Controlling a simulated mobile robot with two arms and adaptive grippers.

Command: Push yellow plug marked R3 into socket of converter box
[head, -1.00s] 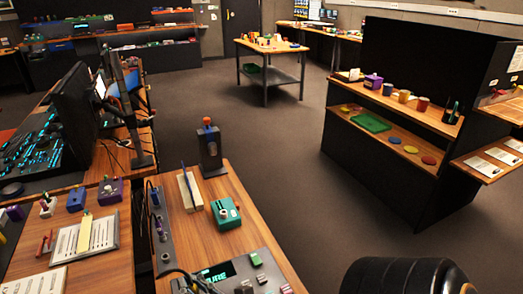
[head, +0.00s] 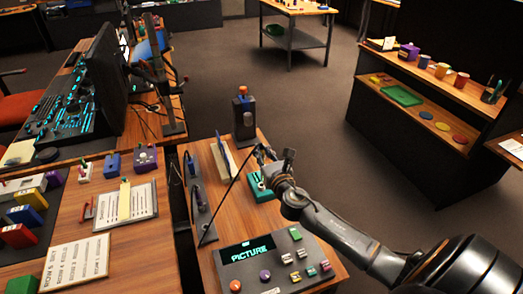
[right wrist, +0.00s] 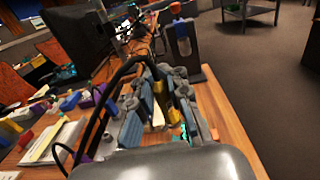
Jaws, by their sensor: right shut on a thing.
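My right gripper (head: 270,157) hangs over the right-hand bench in the head view. In the right wrist view the right gripper (right wrist: 162,100) is shut on a small yellow piece (right wrist: 160,90), apparently the yellow plug; its R3 mark cannot be read. A black cable (head: 228,190) runs from the gripper down to the bench. A teal box (head: 262,188), possibly the converter box, stands just below the gripper and is partly covered by it. Its socket cannot be made out. The plug appears held above the bench, apart from the box. My left gripper is not in view.
A dark upright holder with an orange top (head: 244,118) stands behind the gripper. A control panel reading PICTURE (head: 268,262) fills the bench front. A monitor (head: 104,77) stands far left.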

